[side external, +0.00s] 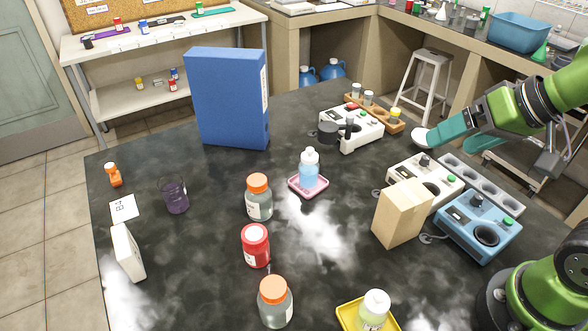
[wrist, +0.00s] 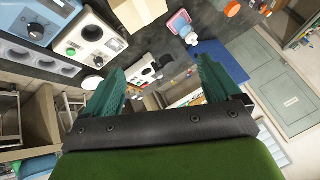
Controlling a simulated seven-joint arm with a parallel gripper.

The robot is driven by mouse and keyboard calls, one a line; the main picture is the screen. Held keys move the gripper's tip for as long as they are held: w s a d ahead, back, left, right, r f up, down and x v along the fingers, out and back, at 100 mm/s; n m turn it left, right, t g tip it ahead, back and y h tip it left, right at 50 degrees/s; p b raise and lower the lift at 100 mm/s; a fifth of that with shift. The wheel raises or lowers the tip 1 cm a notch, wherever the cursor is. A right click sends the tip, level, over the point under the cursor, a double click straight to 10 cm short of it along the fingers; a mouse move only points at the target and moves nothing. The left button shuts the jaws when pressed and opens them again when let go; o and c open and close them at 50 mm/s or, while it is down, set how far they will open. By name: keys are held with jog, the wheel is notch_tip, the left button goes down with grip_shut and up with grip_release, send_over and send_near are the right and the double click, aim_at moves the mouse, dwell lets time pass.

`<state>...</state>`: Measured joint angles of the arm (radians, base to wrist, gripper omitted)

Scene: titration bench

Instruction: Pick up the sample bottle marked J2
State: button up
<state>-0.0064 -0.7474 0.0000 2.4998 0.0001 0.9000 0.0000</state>
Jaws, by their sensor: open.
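No J2 mark is readable, so I cannot tell which bottle carries it. In the side view a white-capped bottle with blue liquid (side external: 308,170) stands on a pink tray (side external: 322,185). Another with yellow liquid (side external: 374,312) stands on a yellow tray (side external: 347,316) at the front. My gripper (side external: 452,143) is open and empty above the right rear of the bench, well apart from these bottles. Its spread teal fingers show in the wrist view (wrist: 158,82).
A tall blue binder (side external: 226,98) stands at the back. A cardboard box (side external: 402,213), a blue instrument (side external: 478,226) and white instruments (side external: 350,128) crowd the right side.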

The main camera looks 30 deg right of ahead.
jog(key=w+a+f+g, duration=0.1)
jog(key=a+f, duration=0.1)
jog(key=n+g+y, duration=0.1)
jog(key=n+g, duration=0.2)
jog(key=n, duration=0.9)
send_near(259, 182)
jog(key=shift+n, duration=0.3)
jog(key=x, duration=0.8)
jog(key=shift+f, duration=0.2)
jog(key=shift+d+x, duration=0.1)
jog(key=shift+x, duration=1.3)
jog(key=shift+d+x, duration=0.15)
jog(key=shift+x, duration=1.2)
jog(key=shift+w, duration=0.15)
jog(key=c, duration=1.2)
